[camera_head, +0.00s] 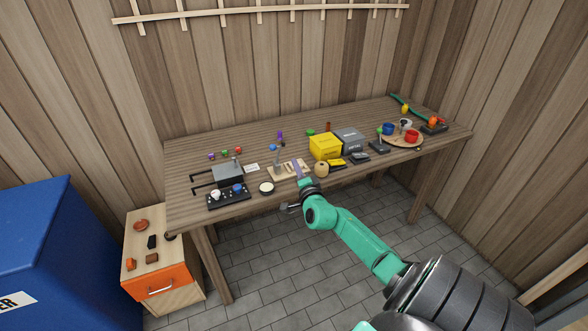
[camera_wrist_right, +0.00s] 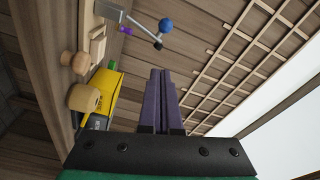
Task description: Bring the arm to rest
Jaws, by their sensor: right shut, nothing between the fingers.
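My right arm, green with dark upper links, reaches in from the lower right in the head view. Its right gripper (camera_head: 297,168) is at the front edge of the wooden workbench (camera_head: 226,165), near a small wooden board (camera_head: 279,176). In the right wrist view the two purple fingers of this gripper (camera_wrist_right: 161,74) lie together, shut, with nothing between them. My left gripper is in neither view.
A yellow box (camera_head: 325,146) and a grey box (camera_head: 350,141) stand right of the gripper, with a round wooden piece (camera_head: 321,170) close by. A grey device (camera_head: 228,173) is to the left. A drawer cabinet (camera_head: 160,255) and blue bin (camera_head: 66,250) stand at left.

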